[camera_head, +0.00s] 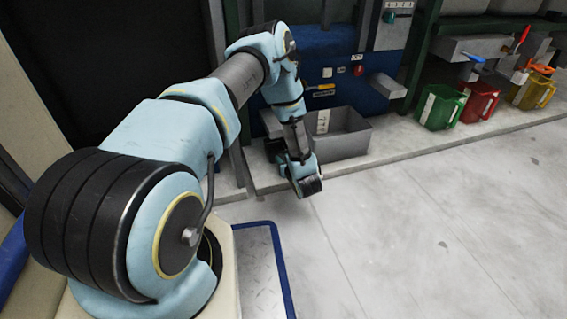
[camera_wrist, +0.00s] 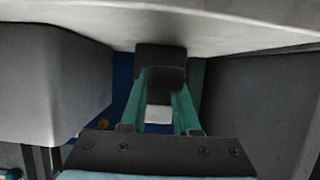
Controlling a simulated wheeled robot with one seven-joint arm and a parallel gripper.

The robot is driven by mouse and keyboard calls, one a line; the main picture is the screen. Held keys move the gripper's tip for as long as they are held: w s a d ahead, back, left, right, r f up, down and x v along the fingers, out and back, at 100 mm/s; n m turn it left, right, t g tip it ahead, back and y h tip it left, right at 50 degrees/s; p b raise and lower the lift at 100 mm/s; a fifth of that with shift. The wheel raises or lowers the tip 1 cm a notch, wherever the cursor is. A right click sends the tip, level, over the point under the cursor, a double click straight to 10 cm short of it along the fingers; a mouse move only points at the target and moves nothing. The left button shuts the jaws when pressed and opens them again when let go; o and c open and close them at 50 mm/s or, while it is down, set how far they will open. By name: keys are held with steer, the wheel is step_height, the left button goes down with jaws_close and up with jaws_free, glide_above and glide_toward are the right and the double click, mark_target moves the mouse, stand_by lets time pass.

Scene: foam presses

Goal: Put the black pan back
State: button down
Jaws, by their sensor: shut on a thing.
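My gripper (camera_wrist: 160,85) is at the centre of the wrist view, with two green fingers drawn together at dark tips. It is shut on a dark piece, seemingly part of the black pan (camera_wrist: 160,57). The pan's full shape cannot be made out. In the head view my gripper (camera_head: 276,150) is low, left of the grey bin, close to the ledge at the foot of the blue machine. My own wrist partly hides it there, and the pan cannot be told apart.
A grey open bin (camera_head: 346,138) stands right of my gripper, before the blue machine (camera_head: 325,80). Green (camera_head: 440,108), red (camera_head: 478,102) and yellow (camera_head: 532,92) jugs stand along the ledge further right. The floor in front is clear. Grey walls flank my gripper in the wrist view.

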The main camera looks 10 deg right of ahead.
steer(key=shift+r, duration=0.1)
steer(key=c, duration=0.6)
jaws_free()
steer(key=shift+c, duration=0.2)
